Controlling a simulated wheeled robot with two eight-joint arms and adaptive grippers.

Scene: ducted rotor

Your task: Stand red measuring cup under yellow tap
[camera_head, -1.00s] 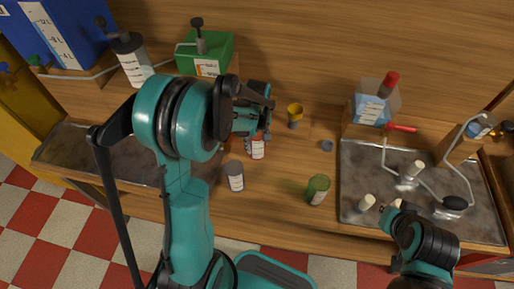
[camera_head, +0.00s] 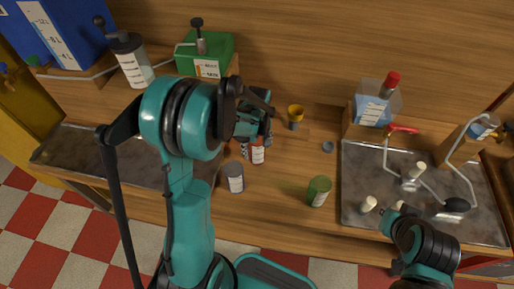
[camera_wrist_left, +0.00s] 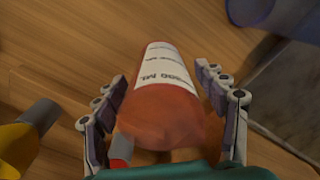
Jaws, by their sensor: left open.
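The red measuring cup (camera_head: 258,156) stands on the wooden counter just below my left gripper (camera_head: 256,130) in the head view. In the left wrist view the cup (camera_wrist_left: 168,105), with white printed labels, lies between the two spread fingers, which are open on either side of it. My right arm's end (camera_head: 390,220) is at the lower right by the sink-like tray; its fingers are too small to read. A yellow piece with a dark part (camera_head: 295,115) stands behind the cup to the right; I cannot tell whether it is the yellow tap.
A grey-blue cup (camera_head: 233,178) stands close in front of the red cup. A green cup (camera_head: 319,190) is to the right. A metal tray (camera_head: 355,170) with tubes and pale cylinders fills the right. Clear counter lies between the green and grey-blue cups.

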